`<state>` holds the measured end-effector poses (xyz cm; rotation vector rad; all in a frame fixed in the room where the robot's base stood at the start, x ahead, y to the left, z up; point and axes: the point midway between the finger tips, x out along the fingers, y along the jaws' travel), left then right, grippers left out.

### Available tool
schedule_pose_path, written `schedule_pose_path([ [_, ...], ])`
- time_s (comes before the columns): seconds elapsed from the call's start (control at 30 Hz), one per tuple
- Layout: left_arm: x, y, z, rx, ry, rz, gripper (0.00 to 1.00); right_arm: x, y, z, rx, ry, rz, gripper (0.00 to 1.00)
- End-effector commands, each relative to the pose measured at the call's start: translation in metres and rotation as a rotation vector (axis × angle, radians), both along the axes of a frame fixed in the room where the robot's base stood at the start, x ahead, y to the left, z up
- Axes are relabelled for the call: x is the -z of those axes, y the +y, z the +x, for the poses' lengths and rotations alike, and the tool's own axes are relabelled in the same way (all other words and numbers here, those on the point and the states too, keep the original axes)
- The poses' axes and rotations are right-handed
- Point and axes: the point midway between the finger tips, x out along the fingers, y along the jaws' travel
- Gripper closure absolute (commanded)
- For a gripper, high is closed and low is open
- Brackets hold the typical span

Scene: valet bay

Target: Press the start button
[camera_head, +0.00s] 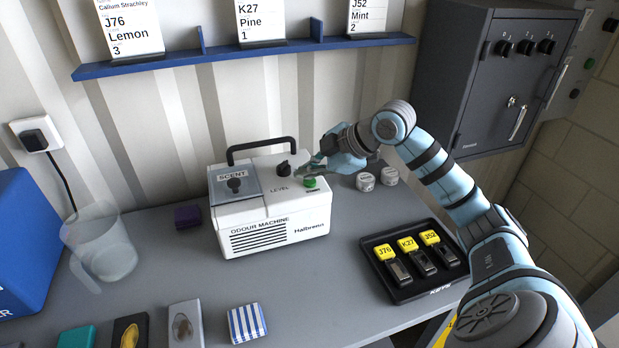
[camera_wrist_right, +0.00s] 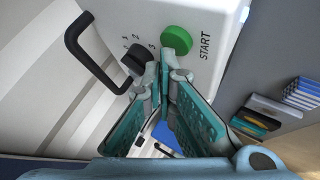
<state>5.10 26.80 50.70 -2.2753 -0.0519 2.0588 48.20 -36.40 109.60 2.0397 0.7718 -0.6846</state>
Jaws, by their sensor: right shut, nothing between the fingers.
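The white odour machine (camera_head: 275,228) stands on the grey counter, with its top face also in the right wrist view (camera_wrist_right: 205,15). Its green start button (camera_head: 310,183) is at the right of the top and is labelled START in the wrist view (camera_wrist_right: 176,40). A black level knob (camera_head: 284,169) sits beside it. My right gripper (camera_head: 300,171) is shut and empty, its tips over the machine's top close to the button. In the wrist view the tips (camera_wrist_right: 163,66) appear beside the button and the knob; I cannot tell whether they touch. My left gripper is not in view.
A black tray (camera_head: 398,293) with tagged keys lies at the right of the counter. Small white tins (camera_head: 365,181) stand behind the gripper. A clear jug (camera_head: 100,245) is at left. The machine's black handle (camera_head: 262,145) rises at its back. A blue shelf (camera_head: 245,56) hangs above.

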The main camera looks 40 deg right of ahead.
Motion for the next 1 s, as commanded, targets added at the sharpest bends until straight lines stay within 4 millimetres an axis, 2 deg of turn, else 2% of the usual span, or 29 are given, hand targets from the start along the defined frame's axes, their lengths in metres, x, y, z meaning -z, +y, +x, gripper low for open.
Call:
schedule_pose_path([
  [0.1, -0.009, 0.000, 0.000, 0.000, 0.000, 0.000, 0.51, -0.009, 0.000, 0.000, 0.000, 0.000, 0.000, 1.00],
  [0.47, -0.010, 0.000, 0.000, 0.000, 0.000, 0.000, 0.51, -0.010, 0.000, 0.000, -0.001, 0.000, 0.001, 1.00],
  [1.0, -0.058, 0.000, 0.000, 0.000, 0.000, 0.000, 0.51, -0.060, 0.000, 0.000, -0.001, 0.000, 0.001, 1.00],
])
